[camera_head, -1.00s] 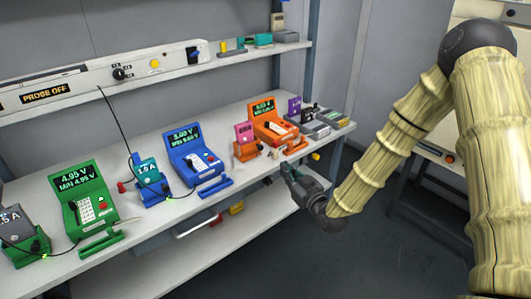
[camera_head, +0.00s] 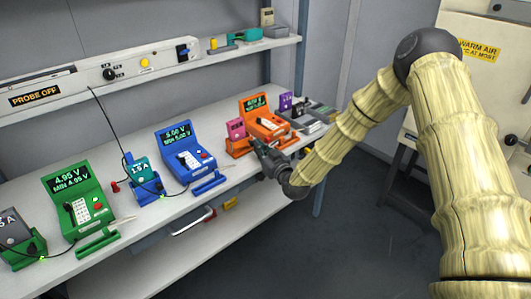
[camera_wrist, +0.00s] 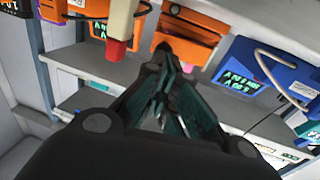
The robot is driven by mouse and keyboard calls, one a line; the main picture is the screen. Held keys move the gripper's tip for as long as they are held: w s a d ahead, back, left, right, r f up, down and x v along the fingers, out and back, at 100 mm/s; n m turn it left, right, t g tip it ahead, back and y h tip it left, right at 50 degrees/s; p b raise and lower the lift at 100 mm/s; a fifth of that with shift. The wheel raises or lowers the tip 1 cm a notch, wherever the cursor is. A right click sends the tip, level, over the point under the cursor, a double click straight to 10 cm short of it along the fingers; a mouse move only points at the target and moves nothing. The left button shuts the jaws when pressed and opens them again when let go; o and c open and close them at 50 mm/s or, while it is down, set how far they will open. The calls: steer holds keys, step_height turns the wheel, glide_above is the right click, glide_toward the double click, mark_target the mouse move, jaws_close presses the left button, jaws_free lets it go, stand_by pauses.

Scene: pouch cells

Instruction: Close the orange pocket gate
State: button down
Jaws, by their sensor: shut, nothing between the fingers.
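The orange tester (camera_head: 264,122) stands toward the far right of the bench, with a lit green display. A pink cell (camera_head: 236,128) stands upright in an orange holder (camera_head: 238,148) on its left side. My gripper (camera_head: 262,149) is shut and empty at the front of the orange tester, by the bench edge. The gate is not clear in the head view, where my gripper covers part of that area. In the wrist view the gripper fingers (camera_wrist: 170,72) point at an orange panel (camera_wrist: 195,38); I cannot tell whether it is the gate or whether they touch.
A blue tester (camera_head: 187,150) with a blue bar (camera_head: 210,183) in front stands to the left. A green tester (camera_head: 82,205) is further left. A purple cell (camera_head: 285,101) and grey trays (camera_head: 312,125) are to the right. The floor in front is clear.

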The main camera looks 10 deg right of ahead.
steer(key=shift+x, duration=0.8)
steer(key=shift+w+d+f+b, duration=0.2)
steer(key=shift+w+b, duration=0.4)
steer(key=shift+b, duration=0.25)
steer(key=shift+w+d+r, duration=0.1)
steer(key=shift+w+r, duration=0.05)
steer(key=shift+w, duration=0.2)
steer(key=shift+s+d, duration=0.1)
steer(key=shift+s, duration=0.05)
